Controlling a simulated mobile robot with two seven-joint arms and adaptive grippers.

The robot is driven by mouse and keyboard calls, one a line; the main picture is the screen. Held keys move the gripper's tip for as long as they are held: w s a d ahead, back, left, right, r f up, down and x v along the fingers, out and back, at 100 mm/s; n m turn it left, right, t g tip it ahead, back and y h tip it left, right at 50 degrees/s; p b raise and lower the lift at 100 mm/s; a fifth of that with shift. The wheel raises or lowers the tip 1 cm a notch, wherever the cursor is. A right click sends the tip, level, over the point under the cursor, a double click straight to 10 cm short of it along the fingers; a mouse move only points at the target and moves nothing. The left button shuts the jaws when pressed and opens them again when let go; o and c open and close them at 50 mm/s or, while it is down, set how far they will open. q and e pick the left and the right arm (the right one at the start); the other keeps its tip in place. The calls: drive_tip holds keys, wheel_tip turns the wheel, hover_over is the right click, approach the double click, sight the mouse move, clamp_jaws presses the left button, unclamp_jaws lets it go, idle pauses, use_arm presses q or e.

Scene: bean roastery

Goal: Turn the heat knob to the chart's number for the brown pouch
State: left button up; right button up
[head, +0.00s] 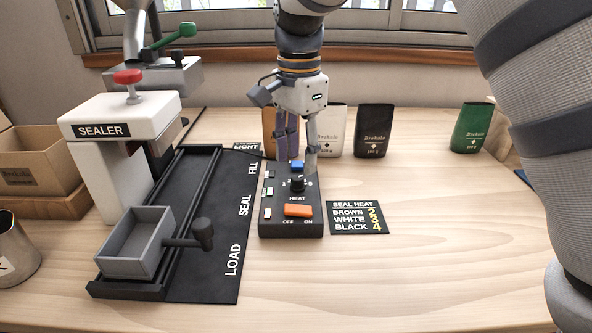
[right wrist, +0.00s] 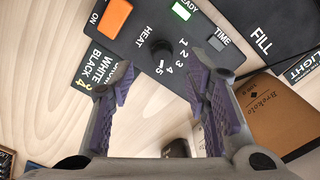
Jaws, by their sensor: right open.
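The black heat knob (head: 297,184) sits on the black control box (head: 291,228), with a number scale around it. My right gripper (head: 299,160) is open above the box and points down at the knob. In the right wrist view the knob (right wrist: 162,54) lies ahead of the gap between the open fingers (right wrist: 160,92), and nothing is held. Where its pointer stands is too small to tell. The seal heat chart (head: 357,216) lies right of the box and reads brown 2, white 3, black 4. The brown pouch (head: 268,122) stands behind, partly hidden by the gripper. My left gripper is out of view.
The box has an orange switch (head: 298,210) and a lit green light (right wrist: 184,10). White (head: 331,137), black (head: 374,131) and green (head: 470,128) pouches stand at the back. The sealer (head: 120,118) and a grey tray (head: 128,269) are left. The front right table is clear.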

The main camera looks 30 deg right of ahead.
sight(298, 177)
wheel_tip(298, 177, down, 5)
drive_tip(key=shift+w+r, duration=0.1)
drive_tip(key=shift+w, duration=0.05)
clamp_jaws()
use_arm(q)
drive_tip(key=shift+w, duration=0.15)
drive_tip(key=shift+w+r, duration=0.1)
use_arm(e)
drive_tip(key=shift+r, duration=0.1)
drive_tip(key=n, duration=0.2)
drive_tip(key=shift+n+p, duration=0.4)
drive_tip(key=n, duration=0.2)
drive_tip(key=shift+n, duration=0.4)
drive_tip(key=n, duration=0.6)
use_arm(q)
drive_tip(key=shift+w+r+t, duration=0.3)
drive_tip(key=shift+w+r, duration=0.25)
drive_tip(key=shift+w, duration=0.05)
use_arm(e)
drive_tip(key=n, duration=0.6)
